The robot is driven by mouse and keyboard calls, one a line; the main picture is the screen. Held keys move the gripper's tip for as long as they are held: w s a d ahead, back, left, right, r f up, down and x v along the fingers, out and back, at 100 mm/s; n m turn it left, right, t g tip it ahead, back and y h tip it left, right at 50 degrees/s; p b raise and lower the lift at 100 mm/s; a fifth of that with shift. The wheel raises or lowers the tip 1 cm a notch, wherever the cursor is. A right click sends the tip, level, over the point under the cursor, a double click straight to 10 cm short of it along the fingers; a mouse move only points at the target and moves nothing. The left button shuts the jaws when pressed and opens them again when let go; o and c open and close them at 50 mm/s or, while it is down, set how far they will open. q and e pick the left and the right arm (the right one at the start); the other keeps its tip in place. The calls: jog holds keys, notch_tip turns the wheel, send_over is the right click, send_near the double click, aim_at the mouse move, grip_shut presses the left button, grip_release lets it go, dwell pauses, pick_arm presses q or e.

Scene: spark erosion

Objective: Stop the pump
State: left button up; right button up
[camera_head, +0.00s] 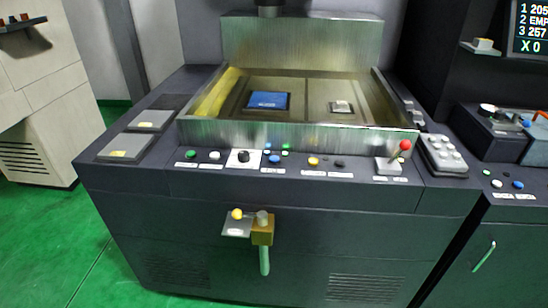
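The machine's front panel (300,185) carries a row of controls with small labels too small to read, so I cannot tell which belongs to the pump. From left to right are a green button (191,154), a white button (214,155), a black knob (243,157) on a white plate, a blue button (275,159), a yellow button (313,162) and a black button (339,164). A red-knobbed lever (404,146) stands at the right. Below, a brass valve (262,235) has a green handle hanging down, beside a yellow button (237,214). Neither gripper shows.
The tank (300,132) above the panel holds a blue block (267,100) and a small pale block (341,107). A keypad (443,155) sits at the right. Another console (505,190) and a screen (530,28) stand further right. Green floor (50,235) is clear at front left.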

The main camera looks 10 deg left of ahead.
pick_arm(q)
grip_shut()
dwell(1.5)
